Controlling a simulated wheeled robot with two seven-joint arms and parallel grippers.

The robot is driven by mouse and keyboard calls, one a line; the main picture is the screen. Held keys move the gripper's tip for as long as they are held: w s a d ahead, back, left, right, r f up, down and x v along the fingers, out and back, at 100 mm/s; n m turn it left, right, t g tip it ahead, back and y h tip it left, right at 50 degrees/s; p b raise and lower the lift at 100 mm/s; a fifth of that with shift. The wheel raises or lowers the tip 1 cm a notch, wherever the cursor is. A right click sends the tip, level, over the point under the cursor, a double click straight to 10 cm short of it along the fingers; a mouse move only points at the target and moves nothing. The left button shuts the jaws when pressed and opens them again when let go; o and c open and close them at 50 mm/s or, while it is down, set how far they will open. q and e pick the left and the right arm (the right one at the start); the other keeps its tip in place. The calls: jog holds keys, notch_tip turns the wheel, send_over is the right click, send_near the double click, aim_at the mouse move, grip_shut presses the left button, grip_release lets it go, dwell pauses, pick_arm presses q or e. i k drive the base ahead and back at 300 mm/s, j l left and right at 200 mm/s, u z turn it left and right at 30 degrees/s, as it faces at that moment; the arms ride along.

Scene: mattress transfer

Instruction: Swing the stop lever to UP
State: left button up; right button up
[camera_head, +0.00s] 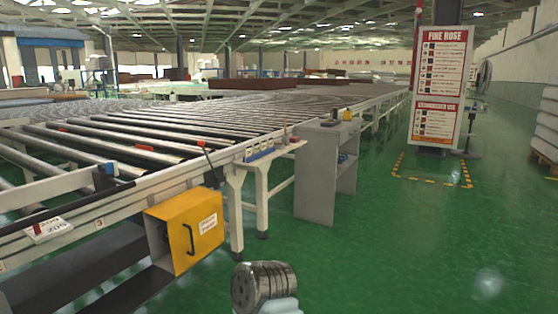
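A thin black lever (209,162) with a red tip stands at the near side rail of the roller conveyor (150,172), above and behind a yellow box. It leans up and to the left, with its red end at the top. I cannot read any UP marking beside it. Neither gripper shows in the head view. Only a grey, rounded metal part of my own arm shows at the bottom centre, well below and to the right of the lever.
The yellow box (185,232) with a black handle juts out below the rail. A small side shelf (268,158) and a grey cabinet (318,170) stand to the right. A red and white sign board (437,88) stands farther off. Green floor at right is open.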

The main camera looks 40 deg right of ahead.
aim_at(201, 144)
jog(key=z, duration=0.95)
jog(key=i+l, duration=0.4)
jog(key=i, duration=0.2)
